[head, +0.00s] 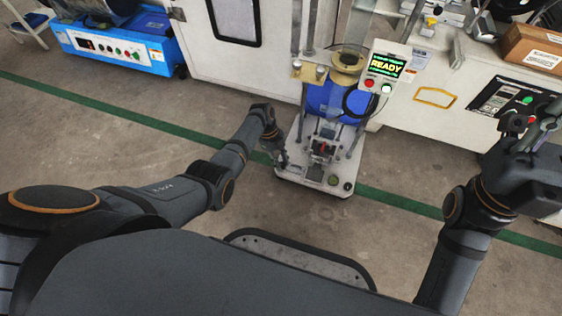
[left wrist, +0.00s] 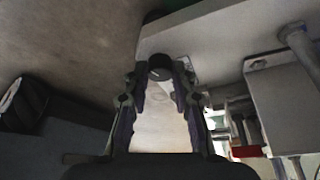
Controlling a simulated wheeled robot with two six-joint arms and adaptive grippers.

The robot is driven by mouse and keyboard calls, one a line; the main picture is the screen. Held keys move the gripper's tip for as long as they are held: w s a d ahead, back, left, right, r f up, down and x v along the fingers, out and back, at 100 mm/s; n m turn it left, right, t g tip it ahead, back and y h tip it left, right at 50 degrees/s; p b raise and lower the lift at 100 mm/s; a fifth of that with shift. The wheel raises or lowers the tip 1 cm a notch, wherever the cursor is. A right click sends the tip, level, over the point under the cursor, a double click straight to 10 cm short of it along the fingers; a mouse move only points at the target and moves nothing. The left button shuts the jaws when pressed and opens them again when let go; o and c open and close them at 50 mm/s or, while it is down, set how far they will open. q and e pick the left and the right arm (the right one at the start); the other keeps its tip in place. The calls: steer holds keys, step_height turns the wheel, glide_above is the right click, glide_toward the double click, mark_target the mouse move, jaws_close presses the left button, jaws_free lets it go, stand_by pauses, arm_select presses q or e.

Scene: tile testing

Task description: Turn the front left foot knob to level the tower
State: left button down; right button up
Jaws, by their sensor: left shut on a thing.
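The tower (head: 284,172) stands on the floor as a white base plate with upright posts and a blue cylinder (head: 325,103) in its frame. My left gripper (head: 281,161) is at the front left corner of the base. In the left wrist view, the dark round front left foot knob (left wrist: 160,68) sits between the fingertips of my left gripper (left wrist: 160,75), which is shut on it. In the head view the knob is hidden by the gripper. My right gripper (head: 533,124) is at the right edge, open and empty, away from the tower.
A display (head: 387,67) on the tower reads READY in lit letters. A blue machine (head: 118,45) stands at the back left. White cabinets are behind the tower. A green floor line (head: 110,114) runs past it. The floor in front is clear.

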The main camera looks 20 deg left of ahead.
arm_select(q)
steer(key=shift+f, duration=0.1)
stand_by(0.3)
steer(key=c, duration=1.1)
jaws_free()
steer(key=v, duration=1.2)
